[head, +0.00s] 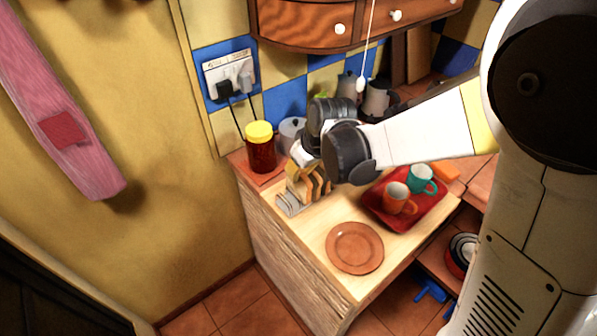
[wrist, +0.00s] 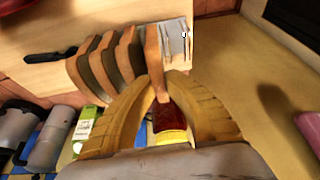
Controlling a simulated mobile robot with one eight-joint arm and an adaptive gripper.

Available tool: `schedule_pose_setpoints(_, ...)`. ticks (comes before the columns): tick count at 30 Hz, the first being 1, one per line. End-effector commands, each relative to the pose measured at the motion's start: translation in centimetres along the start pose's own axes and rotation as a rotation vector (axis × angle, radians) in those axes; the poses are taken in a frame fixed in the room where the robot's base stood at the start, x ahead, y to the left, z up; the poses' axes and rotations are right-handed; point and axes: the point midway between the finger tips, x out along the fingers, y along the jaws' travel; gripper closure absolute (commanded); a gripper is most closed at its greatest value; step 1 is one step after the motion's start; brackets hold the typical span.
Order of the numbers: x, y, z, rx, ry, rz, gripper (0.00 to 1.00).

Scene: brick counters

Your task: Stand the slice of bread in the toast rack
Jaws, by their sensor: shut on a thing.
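My gripper (wrist: 157,82) is shut on a slice of bread (wrist: 153,50), its yellow fingers on either side of the slice's near end. The slice is upright and seen edge-on. The silver-grey toast rack (wrist: 177,42) shows just right of it in the wrist view. In the head view the rack (head: 288,205) is on the pale counter, below my gripper (head: 301,168). Several other brown slices (wrist: 103,65) stand in a row left of the held slice. I cannot tell whether the held slice's lower edge touches the rack.
A red jar with a yellow lid (head: 260,150) stands behind the rack. A red tray (head: 376,212) with an orange mug (head: 398,200) and a teal mug (head: 421,179) is to the right. A brown plate (head: 354,248) lies in front. A dark-handled object (wrist: 50,56) lies beyond the slices.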

Motion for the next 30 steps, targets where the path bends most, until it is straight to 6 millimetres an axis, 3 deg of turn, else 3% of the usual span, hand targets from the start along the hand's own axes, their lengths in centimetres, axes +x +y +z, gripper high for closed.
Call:
schedule_pose_setpoints(4, 0.0, 0.0, 0.0, 0.0, 0.0, 0.0, 1.0)
schedule_pose_setpoints(5, 0.0, 0.0, 0.0, 0.0, 0.0, 0.0, 0.79)
schedule_pose_setpoints(6, 0.0, 0.0, 0.0, 0.0, 0.0, 0.0, 0.66)
schedule_pose_setpoints(7, 0.0, 0.0, 0.0, 0.0, 0.0, 0.0, 0.65)
schedule_pose_setpoints(17, -0.6, 0.0, 0.0, 0.0, 0.0, 0.0, 0.65)
schedule_pose_setpoints(20, -1.9, 0.0, 0.0, 0.001, 0.0, 0.001, 0.65)
schedule_pose_setpoints(30, -9.1, -0.1, 0.0, 0.001, 0.0, 0.0, 0.65)
